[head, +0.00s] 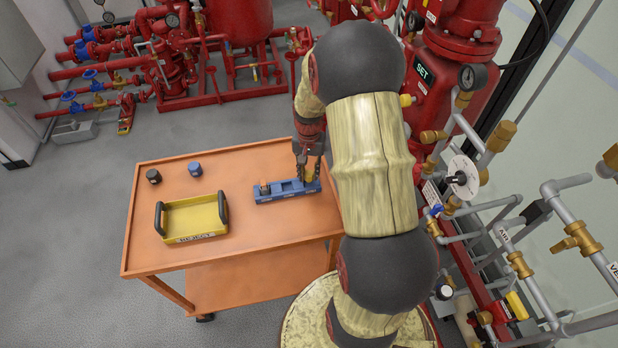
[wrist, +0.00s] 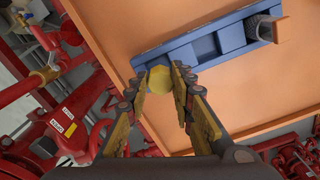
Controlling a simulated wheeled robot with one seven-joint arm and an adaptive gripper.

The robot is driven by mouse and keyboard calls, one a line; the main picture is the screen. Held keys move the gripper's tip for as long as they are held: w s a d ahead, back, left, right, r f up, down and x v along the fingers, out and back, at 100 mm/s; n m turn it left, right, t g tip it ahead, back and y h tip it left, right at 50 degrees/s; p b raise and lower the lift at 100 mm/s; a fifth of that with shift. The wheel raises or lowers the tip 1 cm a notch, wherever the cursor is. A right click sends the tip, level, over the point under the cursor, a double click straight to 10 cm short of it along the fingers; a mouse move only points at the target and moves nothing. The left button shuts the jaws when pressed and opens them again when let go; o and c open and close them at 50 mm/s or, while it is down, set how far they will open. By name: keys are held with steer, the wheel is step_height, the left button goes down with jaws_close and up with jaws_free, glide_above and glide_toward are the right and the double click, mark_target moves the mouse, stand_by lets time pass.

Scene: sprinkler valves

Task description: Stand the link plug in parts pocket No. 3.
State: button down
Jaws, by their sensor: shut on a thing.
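My gripper (head: 309,174) is over the right end of the blue parts rack (head: 274,196) and points down. In the wrist view my gripper (wrist: 164,76) is shut on a yellow piece (wrist: 160,80), which I take to be the link plug; its yellow side also shows in the head view (head: 315,177). The blue rack (wrist: 232,37) has open pockets in its middle. The plug is at the near end of the rack in the wrist view; I cannot tell whether it is above or inside a pocket. The pocket numbers are not readable.
A grey part with an orange-brown top (head: 264,187) stands in the rack's left end. The rack is on an orange cart (head: 270,230). A yellow tray with dark handles (head: 193,219), a black knob (head: 153,176) and a blue knob (head: 195,169) are to the left. Red pipework stands behind and right.

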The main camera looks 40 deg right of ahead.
mark_target(309, 174)
steer(key=shift+f, duration=1.1)
steer(key=shift+f+b, duration=0.15)
steer(key=shift+b, duration=0.15)
steer(key=c, duration=1.5)
jaws_free()
steer(key=shift+c, duration=0.2)
step_height(309, 174, up, 12)
steer(key=p, duration=0.3)
steer(key=shift+r, duration=0.2)
